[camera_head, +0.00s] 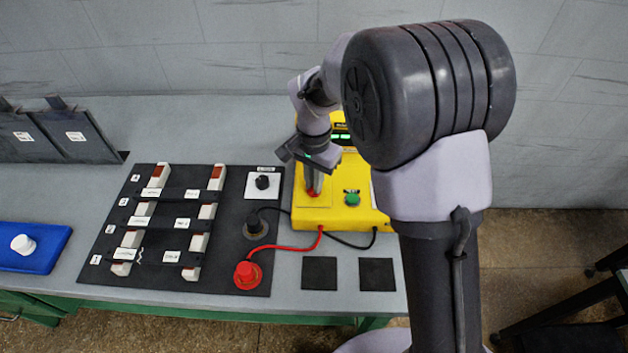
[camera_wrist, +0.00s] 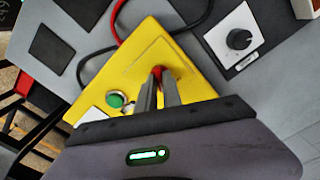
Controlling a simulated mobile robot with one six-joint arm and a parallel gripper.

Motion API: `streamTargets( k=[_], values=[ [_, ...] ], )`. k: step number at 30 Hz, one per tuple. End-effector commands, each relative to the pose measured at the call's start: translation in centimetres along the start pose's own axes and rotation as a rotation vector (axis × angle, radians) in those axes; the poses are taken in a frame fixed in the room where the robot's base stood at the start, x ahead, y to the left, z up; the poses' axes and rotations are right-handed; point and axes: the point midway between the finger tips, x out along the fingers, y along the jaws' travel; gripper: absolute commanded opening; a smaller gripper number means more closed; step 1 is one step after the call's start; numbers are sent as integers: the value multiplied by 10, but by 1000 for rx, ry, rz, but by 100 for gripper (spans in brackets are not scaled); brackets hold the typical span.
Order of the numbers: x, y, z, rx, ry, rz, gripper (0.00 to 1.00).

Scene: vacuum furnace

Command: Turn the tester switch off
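The tester is a yellow box (camera_head: 345,218) on the bench, with lit green displays at its back. A red switch (camera_head: 313,194) is on its left part, and a green round knob (camera_head: 352,198) is to the right of it. My gripper (camera_head: 314,187) points down at the red switch, its tips at or very near it. In the wrist view the two fingers (camera_wrist: 159,82) are close together with a narrow gap. The red switch (camera_wrist: 157,70) shows at their tips, partly hidden. Whether they grip it I cannot tell. The green knob (camera_wrist: 115,100) stands clear of the fingers.
Left of the tester is a black board (camera_head: 165,225) with several white-ended fuse-like parts, a black rotary knob (camera_head: 262,182) and a red plug (camera_head: 247,273). Red and black cables run to the tester front. Two dark pads (camera_head: 319,273) lie in front.

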Motion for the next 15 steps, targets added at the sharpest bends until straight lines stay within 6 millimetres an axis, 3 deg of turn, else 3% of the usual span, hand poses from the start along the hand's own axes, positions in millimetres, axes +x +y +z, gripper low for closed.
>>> streamTargets(
  k=[15],
  values=[
    [-2, 0, 0, -123, 0, 0, 0]
  ],
)
